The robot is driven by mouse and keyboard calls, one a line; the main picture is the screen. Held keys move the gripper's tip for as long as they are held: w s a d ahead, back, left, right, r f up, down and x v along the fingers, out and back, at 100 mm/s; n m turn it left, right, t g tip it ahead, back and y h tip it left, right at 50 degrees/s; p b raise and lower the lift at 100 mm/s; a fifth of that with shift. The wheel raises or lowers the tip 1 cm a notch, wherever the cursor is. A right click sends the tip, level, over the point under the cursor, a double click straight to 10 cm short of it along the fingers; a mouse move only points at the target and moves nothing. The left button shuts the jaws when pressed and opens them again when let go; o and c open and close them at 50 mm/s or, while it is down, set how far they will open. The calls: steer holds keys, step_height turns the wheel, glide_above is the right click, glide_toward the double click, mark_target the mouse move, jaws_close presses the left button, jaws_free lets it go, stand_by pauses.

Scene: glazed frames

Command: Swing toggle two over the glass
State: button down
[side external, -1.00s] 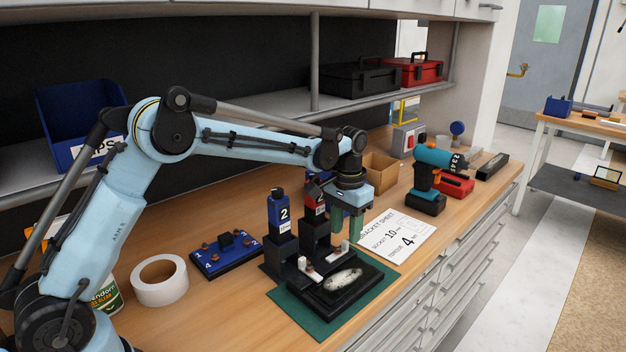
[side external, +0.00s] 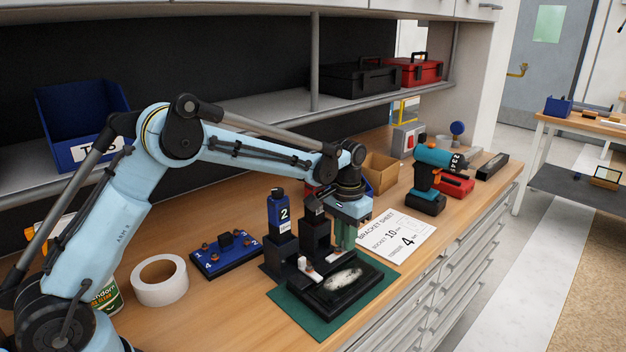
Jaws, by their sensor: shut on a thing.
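The toggle marked 2 (side external: 279,212) has a blue upright handle and stands at the left of the black fixture. A second black toggle (side external: 315,232) stands to its right; its red handle is no longer plainly visible. My gripper (side external: 345,238) is just right of this second toggle, fingers pointing down. It is shut, seemingly on that toggle's handle, but the contact is hidden. The glass appears as a pale, glossy patch (side external: 343,279) in the black frame (side external: 325,296). The toggles' pale tips (side external: 304,263) show near the frame's back edge.
The fixture stands on a green mat (side external: 309,325). A blue numbered block (side external: 226,252) and a tape roll (side external: 159,281) lie to the left. A printed sheet (side external: 398,235) and a drill (side external: 429,182) are to the right. Bare bench lies in front of the tape.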

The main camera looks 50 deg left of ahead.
mark_target(341, 250)
steer(key=n, duration=0.2)
steer(key=a+n, duration=0.1)
steer(key=n, duration=0.1)
steer(key=shift+s+n, duration=0.1)
steer(key=shift+n, duration=0.2)
steer(key=c, duration=1.1)
jaws_free()
steer(key=shift+r, duration=0.1)
step_height(341, 250, up, 12)
